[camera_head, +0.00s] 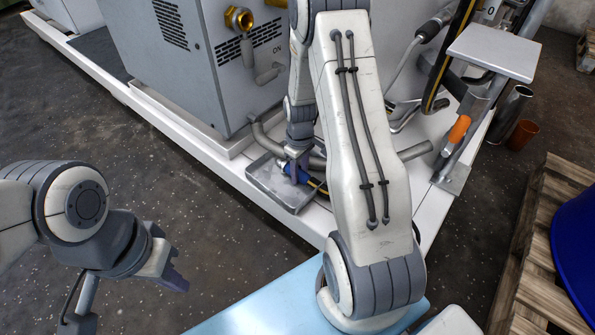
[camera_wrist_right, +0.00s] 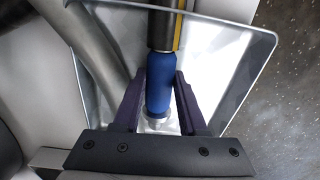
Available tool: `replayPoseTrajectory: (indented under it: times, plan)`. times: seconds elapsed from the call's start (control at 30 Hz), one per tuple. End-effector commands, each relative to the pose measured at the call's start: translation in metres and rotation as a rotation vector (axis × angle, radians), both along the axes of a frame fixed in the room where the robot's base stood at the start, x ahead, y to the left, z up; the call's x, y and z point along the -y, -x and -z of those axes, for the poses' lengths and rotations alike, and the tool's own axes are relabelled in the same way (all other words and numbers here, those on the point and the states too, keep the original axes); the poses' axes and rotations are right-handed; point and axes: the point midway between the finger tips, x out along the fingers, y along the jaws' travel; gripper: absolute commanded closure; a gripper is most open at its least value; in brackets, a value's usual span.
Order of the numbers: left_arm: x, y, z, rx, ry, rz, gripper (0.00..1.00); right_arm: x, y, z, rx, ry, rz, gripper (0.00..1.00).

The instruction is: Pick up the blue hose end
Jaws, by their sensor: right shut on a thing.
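The blue hose end (camera_head: 300,174) is at the shallow metal tray (camera_head: 291,203) on the white platform. In the right wrist view the blue hose end (camera_wrist_right: 160,84) lies between the two purple fingers of my right gripper (camera_wrist_right: 161,78), with a dark hose with a yellow stripe (camera_wrist_right: 165,25) running on from it. My right gripper (camera_head: 293,168) is shut on the blue hose end, low over the tray (camera_wrist_right: 258,45). My left gripper (camera_head: 176,277) is over the floor at the lower left, away from the hose. Its finger gap is not clear from this side.
A grey cabinet (camera_head: 215,70) with a brass fitting (camera_head: 240,19) stands behind the tray. Pipes (camera_head: 415,151) lie right of the tray.

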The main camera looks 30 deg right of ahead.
Motion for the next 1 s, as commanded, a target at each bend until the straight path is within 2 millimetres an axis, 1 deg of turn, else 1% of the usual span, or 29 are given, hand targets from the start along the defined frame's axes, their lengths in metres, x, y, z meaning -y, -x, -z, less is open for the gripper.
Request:
replayPoseTrajectory:
  times: [0.17, 0.27, 0.43, 0.5, 0.7, 0.83, 1.0]
  plan:
    - [0.000, 0.000, -0.010, 0.000, 0.000, 0.000, 1.00, 0.000, 0.000, -0.012, 0.001, 0.001, 0.000, 1.00]
    - [0.000, 0.000, -0.021, 0.000, 0.000, 0.000, 1.00, 0.000, -0.001, -0.024, 0.002, 0.000, 0.000, 1.00]
    - [0.000, 0.000, -0.045, 0.000, 0.000, 0.000, 1.00, 0.001, 0.001, -0.052, 0.001, 0.001, 0.001, 1.00]
    - [0.000, 0.000, -0.055, 0.000, 0.000, 0.000, 1.00, 0.009, 0.019, -0.061, -0.003, -0.001, 0.007, 1.00]
    - [0.000, 0.000, -0.082, 0.000, 0.000, 0.000, 1.00, 0.027, 0.060, -0.087, -0.001, -0.001, 0.007, 1.00]
    - [0.000, 0.000, -0.094, 0.000, 0.000, 0.000, 1.00, 0.036, 0.082, -0.099, 0.000, 0.000, 0.006, 1.00]
    - [0.000, 0.000, -0.102, 0.000, 0.000, 0.000, 1.00, 0.044, 0.099, -0.108, 0.000, 0.000, 0.002, 1.00]
